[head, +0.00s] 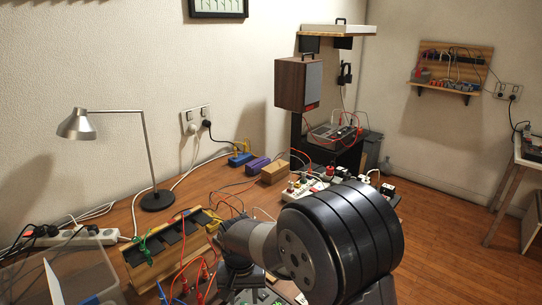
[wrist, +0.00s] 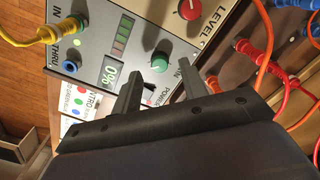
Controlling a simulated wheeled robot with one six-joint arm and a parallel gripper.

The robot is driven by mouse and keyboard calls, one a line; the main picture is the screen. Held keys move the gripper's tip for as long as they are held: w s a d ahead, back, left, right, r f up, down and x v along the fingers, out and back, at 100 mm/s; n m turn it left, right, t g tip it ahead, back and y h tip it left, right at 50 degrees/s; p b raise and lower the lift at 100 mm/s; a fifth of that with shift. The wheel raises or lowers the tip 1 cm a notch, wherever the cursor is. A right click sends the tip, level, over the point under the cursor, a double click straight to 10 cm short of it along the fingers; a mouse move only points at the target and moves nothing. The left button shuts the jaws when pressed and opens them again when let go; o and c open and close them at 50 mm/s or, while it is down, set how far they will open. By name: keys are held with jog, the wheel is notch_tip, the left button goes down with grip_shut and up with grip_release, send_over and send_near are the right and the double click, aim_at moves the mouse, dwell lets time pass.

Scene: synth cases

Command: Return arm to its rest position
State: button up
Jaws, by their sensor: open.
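My gripper (wrist: 160,82) shows in the wrist view with its two dark fingers apart and nothing held between them. The fingers are over a grey module panel (wrist: 95,52) with a green knob (wrist: 161,56), a small level display and a "0%" readout. A small toggle switch (wrist: 150,88) shows between the fingers; I cannot tell whether they touch the panel. In the head view my arm (head: 320,240) reaches over the front of the wooden desk (head: 120,215) and hides much of what lies beneath; the fingertips cannot be made out there.
A yellow-plugged cable (wrist: 44,34) sits in the panel; red, orange and blue cables crowd the right. On the desk are a lamp (head: 145,160), a wooden rack (head: 165,245), a power strip (head: 85,237) and a clear bin (head: 70,275). The floor (head: 460,210) at right is open.

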notch_tip(320, 180, up, 9)
notch_tip(320, 180, down, 11)
jog(key=shift+f, duration=0.2)
jog(key=shift+f+n, duration=0.15)
jog(key=shift+n, duration=0.15)
jog(key=n, duration=1.1)
jog(key=shift+n, duration=0.3)
jog(key=n, duration=1.1)
jog(key=shift+n, duration=0.4)
